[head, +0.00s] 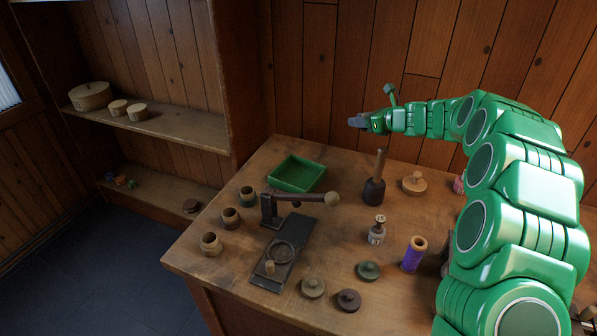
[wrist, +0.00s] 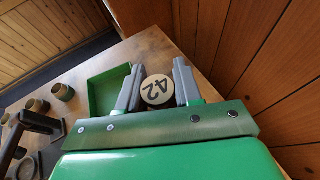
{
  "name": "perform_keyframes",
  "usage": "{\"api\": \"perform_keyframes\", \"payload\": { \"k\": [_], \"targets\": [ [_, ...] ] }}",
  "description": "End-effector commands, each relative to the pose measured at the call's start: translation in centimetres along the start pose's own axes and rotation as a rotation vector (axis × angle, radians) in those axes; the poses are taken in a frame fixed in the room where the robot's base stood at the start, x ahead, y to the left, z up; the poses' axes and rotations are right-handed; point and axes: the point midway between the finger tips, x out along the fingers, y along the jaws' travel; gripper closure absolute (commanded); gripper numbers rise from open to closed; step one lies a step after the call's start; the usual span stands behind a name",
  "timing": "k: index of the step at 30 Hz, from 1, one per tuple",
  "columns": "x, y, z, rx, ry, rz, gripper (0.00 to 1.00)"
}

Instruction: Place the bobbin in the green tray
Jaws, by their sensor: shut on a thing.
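My gripper (head: 357,122) is up in the air at the back right of the green tray, above the workbench. In the wrist view my gripper (wrist: 159,66) has its two grey fingers on either side of the bobbin (wrist: 157,90), whose round pale end bears the number 42. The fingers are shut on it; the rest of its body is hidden. In the head view I cannot make the bobbin out. The green tray (head: 296,175) is square, shallow and empty on the bench's back left. It also shows in the wrist view (wrist: 104,92), left of the fingers.
A dark press with a lever arm (head: 300,197) stands in front of the tray. Several small pots (head: 230,217) line the left edge. A mallet (head: 374,185), a wooden knobbed disc (head: 414,183), a stamp (head: 377,232) and a purple spool (head: 412,258) stand to the right.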

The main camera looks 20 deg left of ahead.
Motion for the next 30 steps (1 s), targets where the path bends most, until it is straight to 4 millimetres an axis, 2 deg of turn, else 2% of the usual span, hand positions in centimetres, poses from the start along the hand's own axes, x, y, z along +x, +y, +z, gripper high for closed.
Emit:
{"api": "perform_keyframes", "payload": {
  "k": [8, 12, 18, 24, 30],
  "targets": [
    [3.2, 7.4, 1.5, -0.05, 0.0, 0.113, 0.94],
    [5.0, 12.5, 2.0, -0.08, 0.002, 0.192, 0.94],
    [6.3, 17.8, 2.8, -0.115, -0.002, 0.272, 0.94],
    [7.1, 21.4, 2.8, -0.135, -0.004, 0.326, 0.94],
    [8.3, 21.1, -0.5, -0.13, -0.001, 0.322, 0.94]
  ]
}}
